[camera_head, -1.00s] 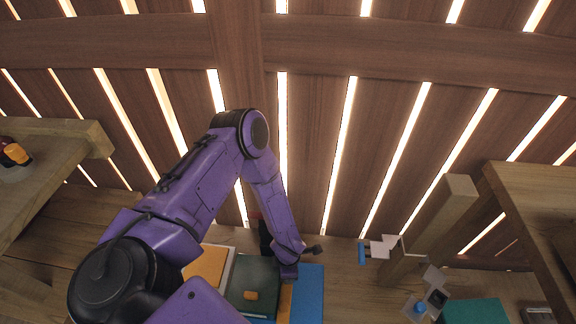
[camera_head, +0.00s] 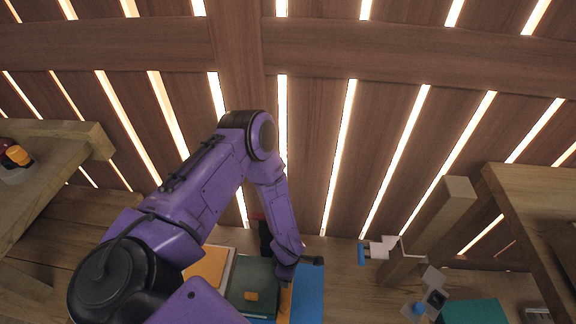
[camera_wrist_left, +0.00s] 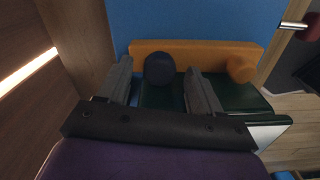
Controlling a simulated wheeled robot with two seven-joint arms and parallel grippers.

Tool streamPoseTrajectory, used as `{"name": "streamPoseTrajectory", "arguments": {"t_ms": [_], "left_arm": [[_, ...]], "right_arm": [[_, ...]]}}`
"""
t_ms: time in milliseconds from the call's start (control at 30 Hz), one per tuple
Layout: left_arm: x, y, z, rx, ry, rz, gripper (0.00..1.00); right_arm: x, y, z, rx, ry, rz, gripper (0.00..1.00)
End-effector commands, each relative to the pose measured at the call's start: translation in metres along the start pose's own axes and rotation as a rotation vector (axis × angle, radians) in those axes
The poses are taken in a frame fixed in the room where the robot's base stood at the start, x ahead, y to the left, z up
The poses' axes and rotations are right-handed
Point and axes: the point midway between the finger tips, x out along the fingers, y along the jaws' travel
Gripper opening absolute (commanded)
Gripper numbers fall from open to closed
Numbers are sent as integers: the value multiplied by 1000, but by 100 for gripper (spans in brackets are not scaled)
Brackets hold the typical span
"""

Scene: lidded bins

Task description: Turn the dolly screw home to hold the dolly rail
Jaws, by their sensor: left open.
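In the left wrist view, an orange bar (camera_wrist_left: 205,54) lies across the blue panel (camera_wrist_left: 190,20) and a dark green surface (camera_wrist_left: 163,98); it may be the dolly rail. A dark blue round knob (camera_wrist_left: 159,70), possibly the dolly screw's head, stands in front of the bar. An orange knob (camera_wrist_left: 241,69) is at the bar's right end. My left gripper (camera_wrist_left: 160,64) is open, its fingers on either side of the dark blue knob with gaps visible. In the head view, my left gripper (camera_head: 312,260) is over the blue panel (camera_head: 308,295); the knob is hidden there. My right gripper is out of view.
A red knob on a metal shaft (camera_wrist_left: 306,28) is at the wrist view's right edge. In the head view, a green box (camera_head: 252,275) is beside the blue panel. Grey-white brackets (camera_head: 385,245) stand right, near a wooden post (camera_head: 440,215). Wooden tables flank both sides.

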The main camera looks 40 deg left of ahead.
Motion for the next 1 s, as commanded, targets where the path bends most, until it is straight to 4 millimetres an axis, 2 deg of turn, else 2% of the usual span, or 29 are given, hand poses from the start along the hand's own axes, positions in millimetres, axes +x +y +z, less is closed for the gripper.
{"name": "streamPoseTrajectory", "arguments": {"t_ms": [300,433,567,833,867,1000], "left_arm": [[-73,1,1,0,-2,3,65],[-94,1,0,1,-1,3,65],[-102,0,0,0,0,1,65],[-101,0,0,-3,0,1,65],[-98,1,0,-14,0,3,65],[-82,7,-1,-192,-3,19,65]], "right_arm": [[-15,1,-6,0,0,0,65],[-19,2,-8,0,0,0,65],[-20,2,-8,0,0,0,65],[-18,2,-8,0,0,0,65],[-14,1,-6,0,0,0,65],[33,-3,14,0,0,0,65]]}}
